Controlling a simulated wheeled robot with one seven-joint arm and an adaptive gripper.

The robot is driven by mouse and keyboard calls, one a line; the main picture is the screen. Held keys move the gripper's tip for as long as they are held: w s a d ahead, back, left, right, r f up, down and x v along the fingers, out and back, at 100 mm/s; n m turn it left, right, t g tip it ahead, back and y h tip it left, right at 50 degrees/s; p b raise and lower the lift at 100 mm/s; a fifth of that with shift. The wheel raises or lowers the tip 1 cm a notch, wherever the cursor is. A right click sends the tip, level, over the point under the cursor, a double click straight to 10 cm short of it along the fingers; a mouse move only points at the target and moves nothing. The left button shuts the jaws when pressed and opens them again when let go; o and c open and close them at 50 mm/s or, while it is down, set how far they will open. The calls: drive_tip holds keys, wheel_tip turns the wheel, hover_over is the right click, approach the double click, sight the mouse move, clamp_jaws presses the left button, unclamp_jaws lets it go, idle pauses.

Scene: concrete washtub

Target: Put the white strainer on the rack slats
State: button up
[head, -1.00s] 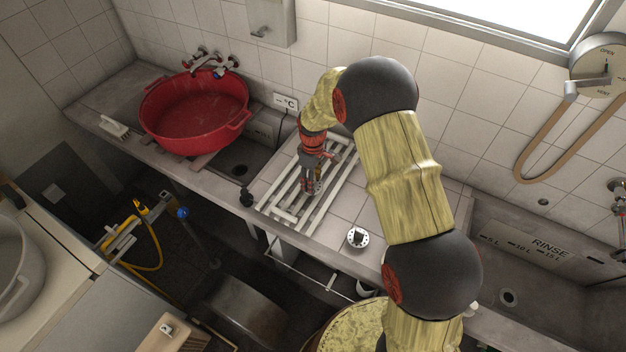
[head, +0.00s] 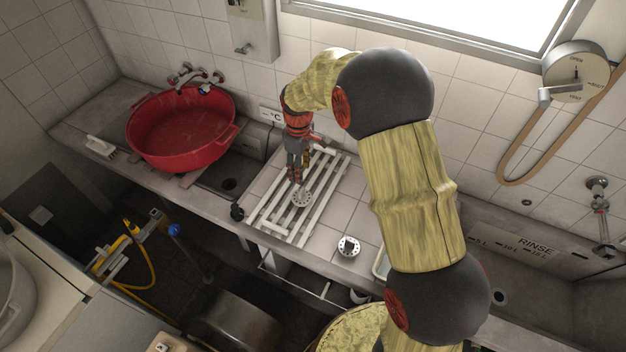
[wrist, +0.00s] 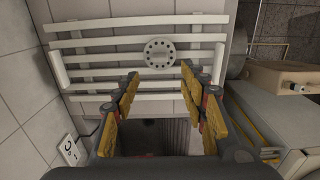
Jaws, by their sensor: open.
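The white strainer (head: 302,197), a round disc with holes, lies on the white rack slats (head: 270,213), towards the rack's middle. In the wrist view the strainer (wrist: 159,53) appears flat across the slats (wrist: 105,59), beyond my fingertips. My gripper (head: 295,179) is just above and beside the strainer in the head view. In the wrist view my gripper (wrist: 160,82) has its yellow finger pads wide apart with nothing between them. The strainer looks clear of both fingers; the exact height gap is hard to tell.
A second round whitish piece with a dark centre (head: 348,246) sits on the tiled counter right of the rack. A red tub (head: 180,140) stands at left, with a dark knob (head: 237,212) by the counter edge. The tiled wall is close behind the rack.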

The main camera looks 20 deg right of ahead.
drive_tip(key=s+r+m+t, duration=0.1)
drive_tip(key=s+r+m, duration=0.1)
drive_tip(key=s+r, duration=0.65)
drive_tip(key=s+r+m+t, duration=0.2)
drive_tip(key=s+r, duration=0.3)
drive_tip(key=r, duration=0.6)
drive_tip(key=s+r+m+t, duration=0.1)
drive_tip(key=s+r+m, duration=0.1)
drive_tip(key=s, duration=0.7)
drive_tip(key=s+r+m+t, duration=0.1)
drive_tip(key=s+r+m, duration=0.2)
drive_tip(key=s, duration=0.6)
drive_tip(key=shift+d+t, duration=0.3)
drive_tip(key=shift+d, duration=0.1)
